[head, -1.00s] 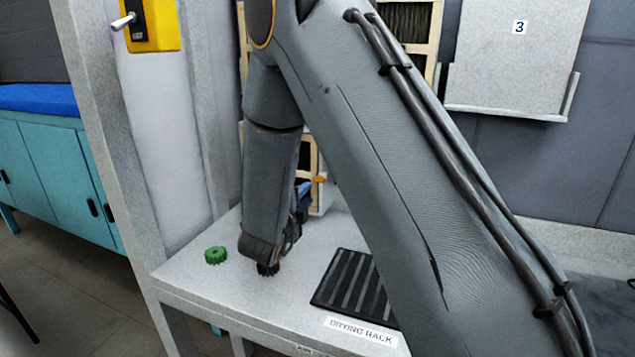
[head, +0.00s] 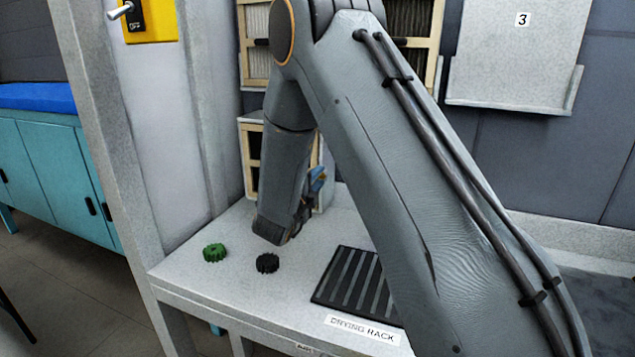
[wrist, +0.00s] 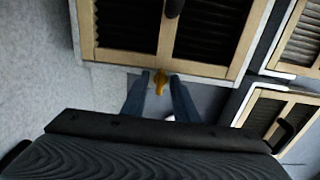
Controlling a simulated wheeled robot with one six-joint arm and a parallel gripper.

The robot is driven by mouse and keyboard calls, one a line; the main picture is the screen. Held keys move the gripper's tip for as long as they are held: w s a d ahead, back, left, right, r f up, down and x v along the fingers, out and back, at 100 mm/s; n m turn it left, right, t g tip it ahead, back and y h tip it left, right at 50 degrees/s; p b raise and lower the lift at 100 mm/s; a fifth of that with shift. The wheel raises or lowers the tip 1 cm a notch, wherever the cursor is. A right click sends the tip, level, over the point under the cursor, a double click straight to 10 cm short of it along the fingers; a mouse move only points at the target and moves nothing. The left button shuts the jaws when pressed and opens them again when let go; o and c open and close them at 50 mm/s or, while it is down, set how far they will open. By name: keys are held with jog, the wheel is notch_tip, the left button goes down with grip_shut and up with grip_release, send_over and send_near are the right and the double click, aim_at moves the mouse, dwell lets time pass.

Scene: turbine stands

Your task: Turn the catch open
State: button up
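The catch (wrist: 160,82) is a small orange-yellow tab at the edge of a wooden-framed panel (wrist: 88,35) with dark pleated inserts. In the wrist view it points along the picture's vertical. My gripper (wrist: 161,77) is open, with one blue finger on each side of the catch and gaps showing on both sides. I cannot tell how deep the catch sits between the tips. In the head view my gripper (head: 318,181) is mostly hidden behind my arm, in front of the lower framed panel (head: 253,160).
A green gear (head: 214,252) and a black gear (head: 268,263) lie on the pale bench (head: 225,285). A black slotted drying rack (head: 345,285) lies to their right. A yellow switch box (head: 150,20) is at upper left. A panel marked 3 (head: 515,60) hangs at right.

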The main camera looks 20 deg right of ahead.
jog(key=shift+w+d, duration=0.1)
jog(key=shift+w, duration=0.05)
dwell(0.5)
jog(key=shift+c, duration=0.6)
grip_shut()
jog(key=n, duration=0.4)
jog(key=shift+p, duration=0.3)
jog(key=shift+n, duration=0.3)
jog(key=shift+o, duration=0.4)
grip_release()
jog(key=shift+r, duration=0.1)
jog(key=shift+o, duration=0.5)
jog(key=shift+r, duration=0.1)
